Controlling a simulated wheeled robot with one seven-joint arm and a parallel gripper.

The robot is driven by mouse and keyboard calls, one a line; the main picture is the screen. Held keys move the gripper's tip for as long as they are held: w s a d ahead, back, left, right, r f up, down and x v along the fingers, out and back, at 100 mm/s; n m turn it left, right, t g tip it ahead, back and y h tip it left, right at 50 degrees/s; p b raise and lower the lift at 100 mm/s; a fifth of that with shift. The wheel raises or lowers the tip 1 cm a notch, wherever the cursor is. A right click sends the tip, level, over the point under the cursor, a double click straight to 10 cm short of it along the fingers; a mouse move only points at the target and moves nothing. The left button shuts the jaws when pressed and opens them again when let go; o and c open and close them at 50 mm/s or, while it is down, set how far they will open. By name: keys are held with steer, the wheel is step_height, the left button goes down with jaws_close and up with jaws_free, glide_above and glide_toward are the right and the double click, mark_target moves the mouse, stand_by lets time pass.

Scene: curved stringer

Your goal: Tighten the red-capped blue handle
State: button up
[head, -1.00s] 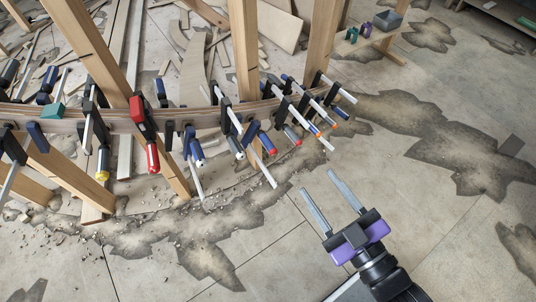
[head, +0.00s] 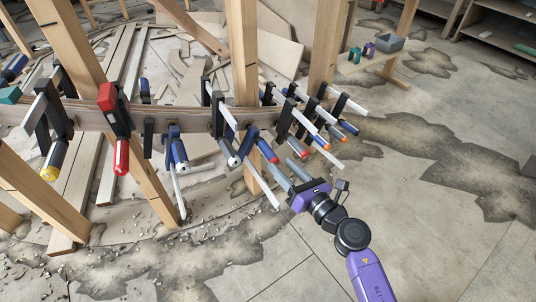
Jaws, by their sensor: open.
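The red-capped blue handle (head: 264,148) belongs to a bar clamp on the curved wooden stringer (head: 190,118), near the middle of the head view. It slants down to the right and its red end faces me. My gripper (head: 281,168) is open, with its two grey fingers pointing up and left. The fingertips are just below and right of the red cap in the picture. No contact with the handle can be made out, and the gap in depth is hard to judge.
A grey handle with a red end (head: 297,148) and orange-ended blue handles (head: 319,141) crowd close on the right. A grey-ended handle (head: 229,152) is on the left. The floor (head: 440,230) at right is open.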

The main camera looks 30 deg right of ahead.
mark_target(268, 151)
steer(key=shift+w+a+b, duration=0.1)
steer(key=shift+w+b, duration=0.5)
steer(key=shift+w, duration=3.3)
jaws_close()
